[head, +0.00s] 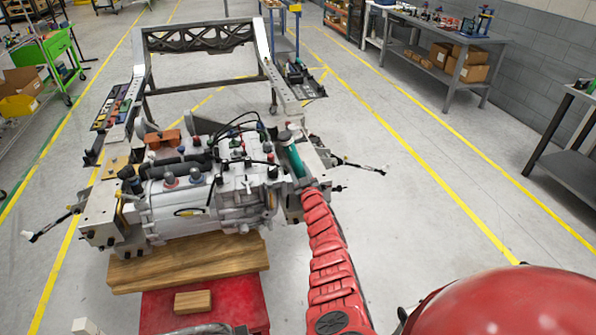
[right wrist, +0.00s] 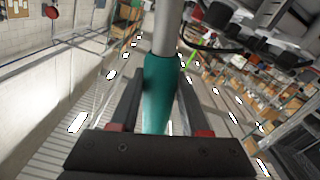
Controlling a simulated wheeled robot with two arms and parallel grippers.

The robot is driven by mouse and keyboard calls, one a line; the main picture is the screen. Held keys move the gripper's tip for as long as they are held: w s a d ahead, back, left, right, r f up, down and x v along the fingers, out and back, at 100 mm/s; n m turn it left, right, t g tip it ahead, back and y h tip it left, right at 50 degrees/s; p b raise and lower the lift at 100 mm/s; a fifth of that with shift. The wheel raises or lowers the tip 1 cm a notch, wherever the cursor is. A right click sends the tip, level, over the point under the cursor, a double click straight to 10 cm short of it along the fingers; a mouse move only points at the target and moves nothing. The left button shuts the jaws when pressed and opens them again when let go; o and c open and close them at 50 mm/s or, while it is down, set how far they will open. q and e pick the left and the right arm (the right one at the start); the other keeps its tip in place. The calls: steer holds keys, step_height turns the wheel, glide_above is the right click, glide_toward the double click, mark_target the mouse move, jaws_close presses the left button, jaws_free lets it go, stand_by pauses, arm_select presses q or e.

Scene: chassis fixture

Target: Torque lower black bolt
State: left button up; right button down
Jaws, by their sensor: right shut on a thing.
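My right gripper (head: 299,172) is at the right side of the chassis fixture (head: 207,205), at the end of the red arm. It is shut on a tool with a teal handle (head: 295,158). In the right wrist view, the teal handle (right wrist: 157,95) stands between the two dark fingers, and a grey metal shaft (right wrist: 166,30) extends from it. The tool's far end runs out of the wrist view. I cannot pick out the lower black bolt for certain; small dark bolts (head: 337,188) show on the right side of the fixture. My left gripper is not in view.
The fixture rests on wooden blocks (head: 190,265) over a red stand (head: 245,303). Hoses and rods (head: 360,165) stick out at its right. A frame (head: 200,40) rises behind. Open floor lies to the right, before a grey workbench (head: 450,50) and a dark shelf (head: 572,160).

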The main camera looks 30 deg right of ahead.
steer(key=shift+s+d+r+m+p, duration=0.15)
steer(key=shift+d+r+m+p, duration=0.2)
steer(key=shift+d, duration=0.3)
steer(key=shift+d, duration=0.1)
steer(key=shift+s+d+r+m, duration=0.1)
steer(key=shift+d+m, duration=0.1)
steer(key=shift+d, duration=0.15)
steer(key=shift+s+d+r+m, duration=0.1)
steer(key=shift+d+m, duration=0.05)
steer(key=shift+d, duration=0.2)
steer(key=shift+d, duration=0.1)
stand_by(0.4)
steer(key=shift+s+a+p, duration=0.2)
steer(key=shift+s+p, duration=0.25)
steer(key=shift+p, duration=0.4)
steer(key=shift+s+a+p, duration=0.1)
steer(key=shift+s+p, duration=0.4)
steer(key=shift+p, duration=0.25)
